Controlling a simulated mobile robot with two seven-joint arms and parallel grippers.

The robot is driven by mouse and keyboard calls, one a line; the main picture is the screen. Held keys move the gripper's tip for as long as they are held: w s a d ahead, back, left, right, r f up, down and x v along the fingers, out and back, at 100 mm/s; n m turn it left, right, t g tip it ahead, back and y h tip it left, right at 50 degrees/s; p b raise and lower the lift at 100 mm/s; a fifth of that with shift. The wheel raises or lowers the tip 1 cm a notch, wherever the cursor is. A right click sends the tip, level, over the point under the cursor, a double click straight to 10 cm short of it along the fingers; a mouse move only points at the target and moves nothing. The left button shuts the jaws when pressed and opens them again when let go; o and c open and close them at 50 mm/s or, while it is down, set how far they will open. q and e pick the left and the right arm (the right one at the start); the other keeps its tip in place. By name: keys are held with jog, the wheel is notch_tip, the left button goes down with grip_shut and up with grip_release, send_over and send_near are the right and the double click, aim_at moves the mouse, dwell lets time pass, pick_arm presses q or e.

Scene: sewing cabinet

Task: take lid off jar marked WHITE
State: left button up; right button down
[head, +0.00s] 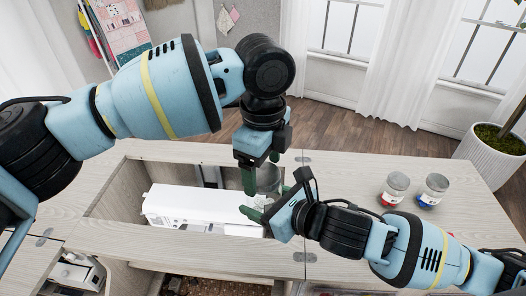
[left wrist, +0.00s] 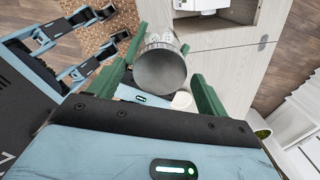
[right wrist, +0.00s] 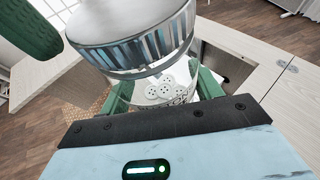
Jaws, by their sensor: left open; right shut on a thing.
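A glass jar (right wrist: 180,80) with a ribbed metal lid (right wrist: 125,35) and a white label picturing buttons is in the right wrist view. The lid also shows in the left wrist view (left wrist: 160,70). My left gripper (head: 262,172) is open above the jar, pointing down. Its green fingers are on either side of the lid in the left wrist view; I cannot tell whether they touch it.
A jar with a red label (head: 397,188) and a jar with a blue label (head: 433,190) stand on the right of the wooden tabletop (head: 345,172). A white sewing machine (head: 190,208) lies in the well below my grippers. A potted plant (head: 490,155) stands beyond the right edge.

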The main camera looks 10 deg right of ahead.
pick_arm(q)
jog(key=shift+f, duration=0.15)
jog(key=c, duration=1)
jog(key=n, duration=0.3)
jog(key=shift+r, duration=0.25)
jog(key=shift+r, duration=0.75)
jog(key=shift+r, duration=0.25)
jog(key=shift+r, duration=1.9)
